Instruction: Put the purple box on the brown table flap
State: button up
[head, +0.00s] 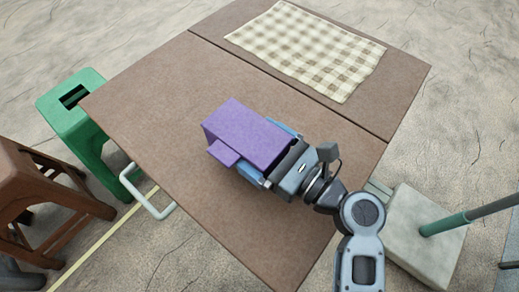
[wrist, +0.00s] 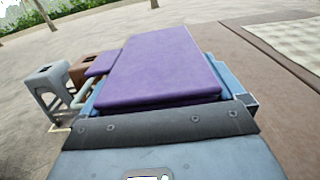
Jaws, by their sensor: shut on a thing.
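The purple box (head: 245,130) is held in my gripper (head: 267,151), with one blue finger on each side of it. A smaller purple part sticks out from its left side. The box is over the larger near section of the brown table (head: 150,90); I cannot tell whether it touches the top. In the wrist view the purple box (wrist: 160,65) fills the middle, between the blue fingers of my gripper (wrist: 155,85). A dark seam divides the near section from a far brown section (head: 405,75), which carries a checked cloth (head: 305,45).
A green stool (head: 75,115) and a brown stool (head: 40,190) stand left of the table. A white metal loop (head: 150,200) sticks out below its left edge. A pale block with a green pole (head: 425,230) stands at the right. The near section's upper left is clear.

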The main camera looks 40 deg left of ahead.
jog(key=shift+f, duration=1.15)
jog(key=shift+f, duration=0.15)
jog(key=o, duration=0.8)
jog(key=shift+o, duration=0.2)
jog(key=shift+d, duration=0.1)
jog(key=d, duration=0.8)
jog(key=s+d, duration=0.1)
jog(key=d, duration=0.2)
jog(key=shift+d+p, duration=0.3)
jog(key=shift+d, duration=0.1)
